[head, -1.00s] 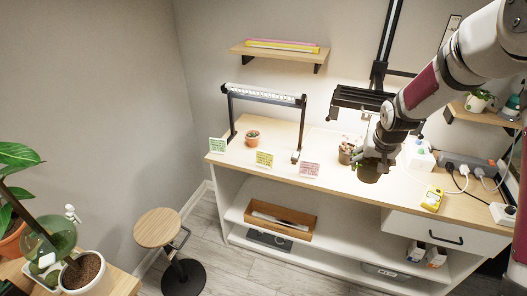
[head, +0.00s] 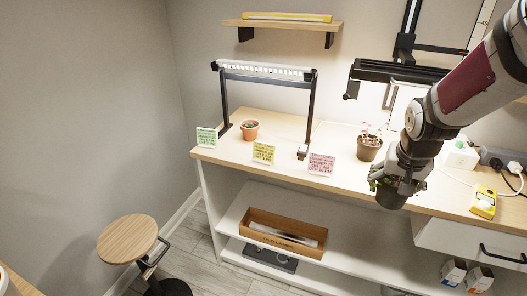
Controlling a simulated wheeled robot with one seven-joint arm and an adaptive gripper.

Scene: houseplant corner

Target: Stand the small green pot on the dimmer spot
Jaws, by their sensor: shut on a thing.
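My gripper (head: 400,182) is shut on the small green pot (head: 391,200), which is dark green with a leafy plant partly hidden by the fingers. It holds the pot at the bench's front edge. A left lamp (head: 264,70) with a white strip stands over a small terracotta pot (head: 249,132). A right lamp (head: 385,73) with a black head hangs above a second dark pot (head: 369,150) with a reddish plant. The bench (head: 335,136) looks lit under both lamps; I cannot tell surely which spot is dimmer.
Green (head: 206,137), yellow (head: 263,153) and pink (head: 321,165) cards stand along the front edge. A yellow meter (head: 483,203) lies to the right near white plugs. Bare bench lies between the terracotta pot and the left lamp's right leg. A stool (head: 128,238) stands at left.

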